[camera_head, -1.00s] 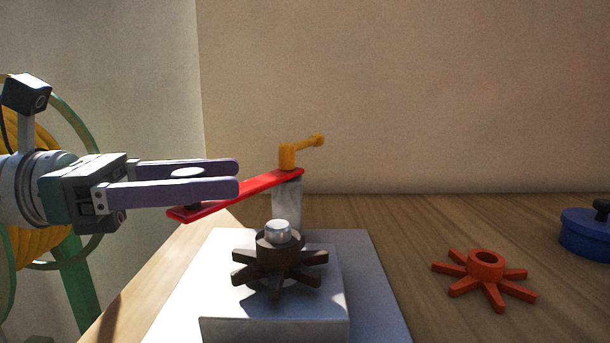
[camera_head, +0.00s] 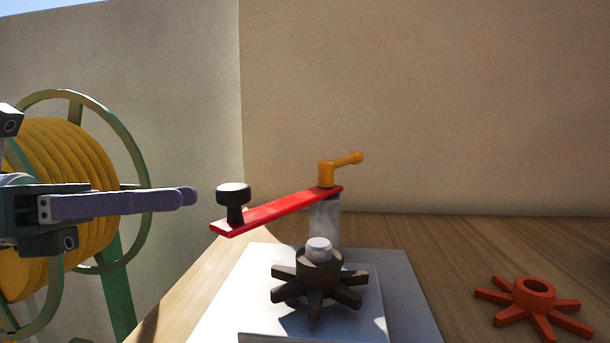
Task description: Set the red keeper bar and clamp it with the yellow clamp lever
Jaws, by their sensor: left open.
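The red keeper bar (camera_head: 282,209) lies on top of a grey post (camera_head: 325,220) and sticks out to the left and toward me. A black knob (camera_head: 235,200) stands on its free left end. The yellow clamp lever (camera_head: 327,173) stands over the bar's post end, its handle pointing right. Below the bar, a dark spoked wheel (camera_head: 318,280) sits around a light peg (camera_head: 319,244) on a pale block; the bar's free end is off to the left of it. My left gripper (camera_head: 190,197) is empty, left of the knob and apart from it. My right gripper is not in view.
The pale base plate (camera_head: 225,296) rests on a wooden table (camera_head: 450,250). An orange-red spoked wheel (camera_head: 535,300) lies on the table at the right. A yellow hose reel (camera_head: 75,170) on a green frame stands at the left behind my arm.

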